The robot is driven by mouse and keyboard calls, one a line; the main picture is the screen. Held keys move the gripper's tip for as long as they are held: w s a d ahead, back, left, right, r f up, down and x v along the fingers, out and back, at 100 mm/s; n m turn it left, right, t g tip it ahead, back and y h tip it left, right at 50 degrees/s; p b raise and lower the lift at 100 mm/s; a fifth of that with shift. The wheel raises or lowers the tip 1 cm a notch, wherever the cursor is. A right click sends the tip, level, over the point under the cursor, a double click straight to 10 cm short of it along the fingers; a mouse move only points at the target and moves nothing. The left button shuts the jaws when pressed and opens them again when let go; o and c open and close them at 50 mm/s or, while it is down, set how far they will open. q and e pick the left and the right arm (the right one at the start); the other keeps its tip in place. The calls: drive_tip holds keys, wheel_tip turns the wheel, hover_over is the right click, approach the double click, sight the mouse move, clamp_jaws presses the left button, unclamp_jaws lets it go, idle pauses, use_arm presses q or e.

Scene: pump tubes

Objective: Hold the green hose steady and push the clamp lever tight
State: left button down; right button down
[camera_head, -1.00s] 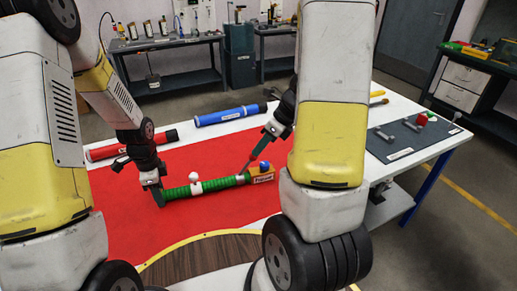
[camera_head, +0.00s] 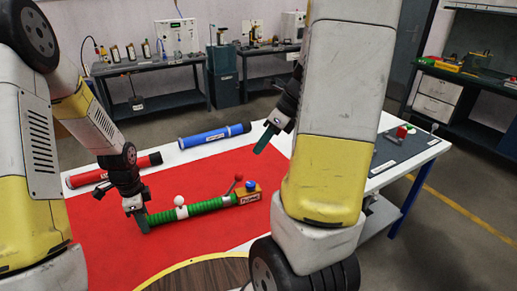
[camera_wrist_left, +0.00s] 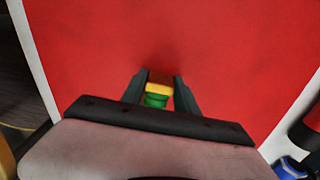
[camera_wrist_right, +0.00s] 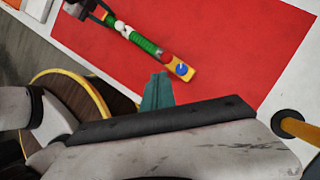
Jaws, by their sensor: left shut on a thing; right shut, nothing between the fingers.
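The green hose (camera_head: 208,205) lies on the red mat and runs into the yellow pump block (camera_head: 250,193) with a blue knob. A clamp lever with a red ball (camera_head: 239,177) stands tilted up at the pump end. A white ball (camera_head: 179,201) on a white collar sits along the hose. My left gripper (camera_head: 140,222) is shut on the hose's left end; the left wrist view shows green between its fingers (camera_wrist_left: 158,95). My right gripper (camera_head: 264,138) is shut and empty, raised above and apart from the lever. The right wrist view shows the pump block (camera_wrist_right: 182,69) beyond its fingertips.
A red tube (camera_head: 115,170) and a blue tube (camera_head: 215,135) lie behind the hose on the table. A grey mat (camera_head: 388,152) with small parts is at the right. A round wooden area (camera_head: 200,277) lies in front. Red mat around the hose is clear.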

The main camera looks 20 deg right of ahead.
sight(240, 174)
drive_tip(key=c, duration=1.8)
unclamp_jaws()
drive_tip(key=shift+f, duration=0.1)
drive_tip(key=shift+c, duration=0.2)
drive_tip(key=o, duration=0.7)
drive_tip(key=shift+s+a+f+n+h, duration=0.1)
drive_tip(key=shift+a+f+n+h, duration=0.55)
drive_tip(key=shift+f+n, duration=0.3)
drive_tip(key=shift+o, duration=0.7)
drive_tip(key=n, duration=0.1)
drive_tip(key=a+f+n+h, duration=0.1)
drive_tip(key=n, duration=0.1)
drive_tip(key=w+a+f+n+h, duration=0.1)
drive_tip(key=n, duration=0.1)
drive_tip(key=shift+a+f, duration=0.1)
drive_tip(key=shift+a, duration=0.15)
drive_tip(key=shift+n+t+h, duration=0.35)
drive_tip(key=shift+n+t, duration=0.15)
drive_tip(key=shift+n, duration=0.35)
drive_tip(key=shift+w+a+x, duration=0.1)
drive_tip(key=shift+a+x, duration=0.05)
drive_tip(key=shift+x, duration=1.6)
drive_tip(key=shift+w+a+x, duration=0.1)
drive_tip(key=shift+a+x, duration=0.05)
drive_tip(key=shift+x, duration=1.65)
drive_tip(key=shift+w+a+x, duration=0.1)
drive_tip(key=shift+a+x, duration=0.05)
drive_tip(key=shift+x, duration=1.6)
clamp_jaws()
